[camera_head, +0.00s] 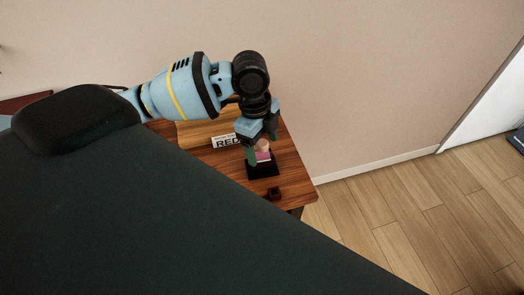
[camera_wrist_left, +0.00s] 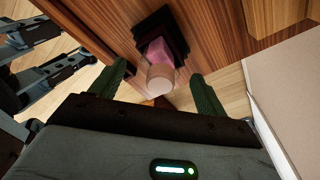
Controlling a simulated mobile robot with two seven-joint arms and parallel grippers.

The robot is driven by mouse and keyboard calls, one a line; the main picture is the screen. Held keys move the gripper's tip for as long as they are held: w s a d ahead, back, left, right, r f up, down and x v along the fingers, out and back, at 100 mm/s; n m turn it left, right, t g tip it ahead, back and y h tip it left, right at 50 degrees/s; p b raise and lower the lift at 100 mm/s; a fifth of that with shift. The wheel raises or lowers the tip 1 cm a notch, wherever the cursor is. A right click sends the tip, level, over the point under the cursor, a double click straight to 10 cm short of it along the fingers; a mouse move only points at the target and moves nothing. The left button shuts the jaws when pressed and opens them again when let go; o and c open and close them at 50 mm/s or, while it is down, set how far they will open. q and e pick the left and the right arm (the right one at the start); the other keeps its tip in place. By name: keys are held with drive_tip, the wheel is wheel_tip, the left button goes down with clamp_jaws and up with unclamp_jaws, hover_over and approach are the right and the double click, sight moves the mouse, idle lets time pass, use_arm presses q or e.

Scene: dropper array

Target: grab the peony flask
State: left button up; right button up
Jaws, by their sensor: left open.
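The peony flask (camera_head: 263,156) is a small pink vessel with a pale rounded top. It stands in a black square holder (camera_head: 262,171) on the wooden table. In the left wrist view the pink body of the flask (camera_wrist_left: 157,50) and its pale top (camera_wrist_left: 160,78) show near the middle. My left gripper (camera_head: 262,143) is over the flask, its green fingers apart on either side of it. In the left wrist view the left gripper (camera_wrist_left: 160,74) is open, with gaps beside the flask's top.
A white sign reading "RED" (camera_head: 226,141) stands on the wooden table (camera_head: 293,165), left of the holder. A small dark block (camera_head: 275,193) sits near the table's front edge. The wall is behind, and open wooden floor (camera_head: 400,210) lies to the right.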

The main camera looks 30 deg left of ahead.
use_arm(q)
drive_tip(key=shift+d+f, duration=0.1)
drive_tip(key=shift+f, duration=0.8)
drive_tip(key=c, duration=1.2)
drive_tip(key=shift+w, duration=0.1)
drive_tip(key=shift+r, duration=0.1)
wheel_tip(320, 180, up, 10)
drive_tip(key=shift+f+p, duration=0.1)
drive_tip(key=shift+p, duration=0.2)
